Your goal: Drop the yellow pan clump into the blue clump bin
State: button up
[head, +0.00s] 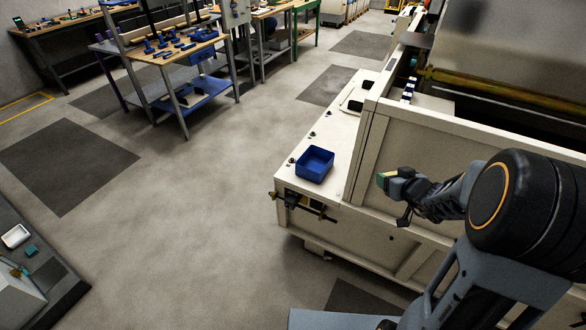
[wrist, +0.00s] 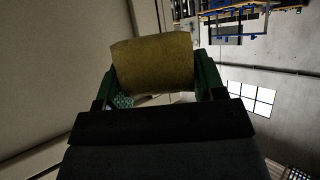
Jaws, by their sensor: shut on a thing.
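My gripper (head: 381,179) is beside the cream machine's front panel, to the right of the blue bin. In the wrist view my gripper (wrist: 155,85) is shut on a yellow clump (wrist: 153,62), held between its two green fingers. The clump looks like a blocky, dull yellow piece; it shows only as a small light patch in the head view. The blue clump bin (head: 315,164) is an open box on the cream machine's ledge. It stands apart from my gripper, and I see nothing in it. The bin is not seen in the wrist view.
The cream machine (head: 420,150) has a tall side panel close to my gripper. Its ledge (head: 335,135) carries small knobs and a dark-topped tray (head: 355,100) behind the bin. Workbenches (head: 185,50) stand at the back left. The floor (head: 200,200) left of the machine is clear.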

aim_at(317, 170)
jog(key=u, duration=1.75)
jog(key=i, duration=2.3)
jog(key=z, duration=2.85)
jog(key=i, duration=0.5)
jog(key=z, duration=0.05)
